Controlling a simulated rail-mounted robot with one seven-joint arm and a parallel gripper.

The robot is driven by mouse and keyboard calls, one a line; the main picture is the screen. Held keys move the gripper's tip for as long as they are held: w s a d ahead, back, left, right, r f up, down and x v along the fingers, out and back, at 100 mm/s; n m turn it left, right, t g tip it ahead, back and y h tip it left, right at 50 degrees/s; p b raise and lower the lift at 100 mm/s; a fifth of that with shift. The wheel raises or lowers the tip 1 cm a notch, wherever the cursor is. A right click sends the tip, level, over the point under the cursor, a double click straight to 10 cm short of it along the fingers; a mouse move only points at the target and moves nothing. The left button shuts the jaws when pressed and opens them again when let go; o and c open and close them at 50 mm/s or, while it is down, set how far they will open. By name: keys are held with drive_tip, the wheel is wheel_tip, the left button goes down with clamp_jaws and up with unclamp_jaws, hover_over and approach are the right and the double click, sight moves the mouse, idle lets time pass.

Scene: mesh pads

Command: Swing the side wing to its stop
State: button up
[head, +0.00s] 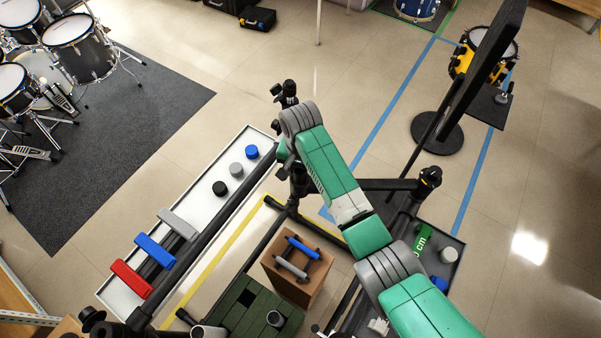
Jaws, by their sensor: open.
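A black tube rack stands in the middle of the head view. A long tube (226,211) runs from its centre post down to the lower left. A shorter black arm (389,184) sticks out to the right and ends at a black clamp (430,177); it looks like the side wing, but I cannot be sure. Another black clamp (288,92) stands above my arm's bend. My green and grey arm reaches up from the lower right and covers part of the rack's centre. My gripper is hidden behind my arm, so its contact with the rack does not show.
A white tray (118,292) holds red, blue and grey blocks and several small cylinders. A wooden box (294,290) bears a blue and a grey roller. A tall black panel (483,57) stands on a round base (437,133).

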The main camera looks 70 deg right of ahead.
drive_tip(key=shift+f, duration=0.9)
